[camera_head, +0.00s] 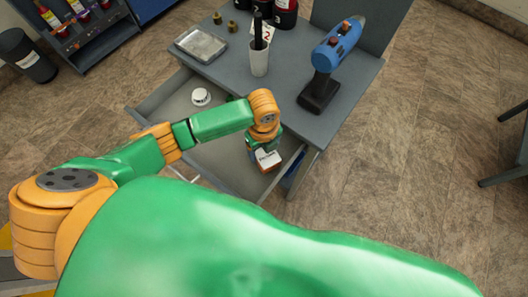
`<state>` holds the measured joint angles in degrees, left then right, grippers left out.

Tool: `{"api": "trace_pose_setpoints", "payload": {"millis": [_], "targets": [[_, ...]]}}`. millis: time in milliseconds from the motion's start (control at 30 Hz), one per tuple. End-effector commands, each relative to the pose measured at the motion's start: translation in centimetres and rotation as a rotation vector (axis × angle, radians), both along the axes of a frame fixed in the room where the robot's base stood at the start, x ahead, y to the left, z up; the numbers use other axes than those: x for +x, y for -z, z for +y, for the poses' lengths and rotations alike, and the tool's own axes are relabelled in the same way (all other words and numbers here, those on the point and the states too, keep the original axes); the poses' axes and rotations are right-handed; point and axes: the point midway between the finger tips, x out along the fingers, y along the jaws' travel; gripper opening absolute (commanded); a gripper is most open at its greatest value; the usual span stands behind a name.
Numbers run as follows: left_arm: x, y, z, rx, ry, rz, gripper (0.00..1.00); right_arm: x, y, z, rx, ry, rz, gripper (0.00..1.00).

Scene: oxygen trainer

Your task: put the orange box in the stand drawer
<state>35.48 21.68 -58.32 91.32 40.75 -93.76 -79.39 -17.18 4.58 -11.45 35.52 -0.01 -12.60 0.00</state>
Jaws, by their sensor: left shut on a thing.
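The grey stand (352,75) has its drawer (172,104) pulled open toward me. My left gripper (264,148) points down over the right part of the drawer and is shut on the orange box (267,161). The box shows a white, printed top and a little orange below it. It is inside the drawer's outline; I cannot tell whether it touches the drawer floor. My wrist and forearm hide part of the drawer and most of the gripper's fingers. My right gripper is not in view.
A white round thing (201,97) lies in the drawer's left part. On the stand top are a blue drill (337,50), a white cup (259,58) holding a dark object, a metal tin (201,46) and dark bottles. A black bin (26,56) stands far left.

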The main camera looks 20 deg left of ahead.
Motion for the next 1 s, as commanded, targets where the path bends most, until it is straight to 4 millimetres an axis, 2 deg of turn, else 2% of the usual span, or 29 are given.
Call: {"api": "trace_pose_setpoints", "payload": {"millis": [67,200,567,600,667,700,900,1000], "targets": [[0.6,1.0,-0.3,0.000,-0.001,0.000,0.11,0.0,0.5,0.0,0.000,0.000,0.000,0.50],[0.5,3.5,-0.2,0.002,-0.002,0.001,0.11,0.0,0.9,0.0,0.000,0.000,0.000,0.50],[0.5,4.0,-0.2,0.001,-0.001,-0.001,0.11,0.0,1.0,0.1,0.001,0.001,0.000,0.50],[0.5,3.9,-0.2,0.001,-0.001,-0.001,0.80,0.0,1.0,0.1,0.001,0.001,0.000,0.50],[0.5,3.9,-0.2,0.001,-0.001,-0.001,0.96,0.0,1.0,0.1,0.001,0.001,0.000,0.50],[0.5,3.9,-0.2,0.001,-0.001,-0.001,1.00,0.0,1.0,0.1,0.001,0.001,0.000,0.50],[0.5,3.8,-0.2,0.001,-0.002,-0.001,1.00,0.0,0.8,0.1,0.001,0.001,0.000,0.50],[0.6,2.5,-0.2,0.000,-0.001,-0.003,1.00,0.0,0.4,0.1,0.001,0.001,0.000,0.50]]}}
